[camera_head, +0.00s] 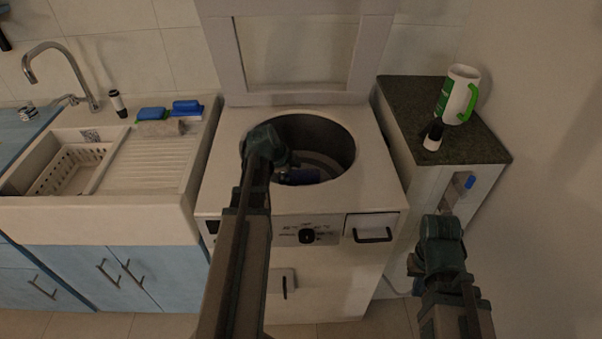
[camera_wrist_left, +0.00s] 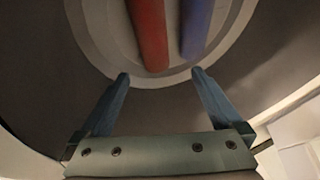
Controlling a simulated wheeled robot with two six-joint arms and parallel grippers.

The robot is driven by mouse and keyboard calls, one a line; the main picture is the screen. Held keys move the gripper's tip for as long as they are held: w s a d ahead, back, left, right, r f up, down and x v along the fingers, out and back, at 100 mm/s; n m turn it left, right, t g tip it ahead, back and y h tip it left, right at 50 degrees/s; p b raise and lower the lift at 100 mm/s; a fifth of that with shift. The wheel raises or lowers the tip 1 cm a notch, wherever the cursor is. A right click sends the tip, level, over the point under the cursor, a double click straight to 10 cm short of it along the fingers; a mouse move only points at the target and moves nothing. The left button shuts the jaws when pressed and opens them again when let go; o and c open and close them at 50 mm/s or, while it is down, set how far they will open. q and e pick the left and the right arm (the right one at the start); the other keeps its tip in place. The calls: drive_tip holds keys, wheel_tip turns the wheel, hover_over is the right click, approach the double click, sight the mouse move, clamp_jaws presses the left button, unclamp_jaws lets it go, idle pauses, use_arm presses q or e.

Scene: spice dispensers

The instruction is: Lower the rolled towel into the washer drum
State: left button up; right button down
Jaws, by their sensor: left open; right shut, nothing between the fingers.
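The white washer (camera_head: 225,190) stands in the middle with its lid (camera_head: 222,50) raised and the round drum (camera_head: 335,135) open at the top. My left gripper (camera_head: 284,176) reaches down into the drum opening. In the left wrist view its open fingers (camera_wrist_left: 160,74) have nothing between them. A red roll (camera_wrist_left: 150,35) and a blue roll (camera_wrist_left: 196,28) lie side by side on the drum floor beyond the fingertips.
A sink with a white basket (camera_head: 72,168) and draining board (camera_head: 150,163) is on the left. Blue sponges (camera_head: 187,107) and a small bottle (camera_head: 117,103) stand behind it. On the right, a dark counter (camera_head: 410,100) holds a white-green jug (camera_head: 455,95) and a black-white bottle (camera_head: 433,135).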

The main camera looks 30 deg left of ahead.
use_arm(q)
drive_tip(key=p+v, duration=0.5)
drive_tip(key=v, duration=0.2)
drive_tip(key=shift+r, duration=0.2)
idle(0.4)
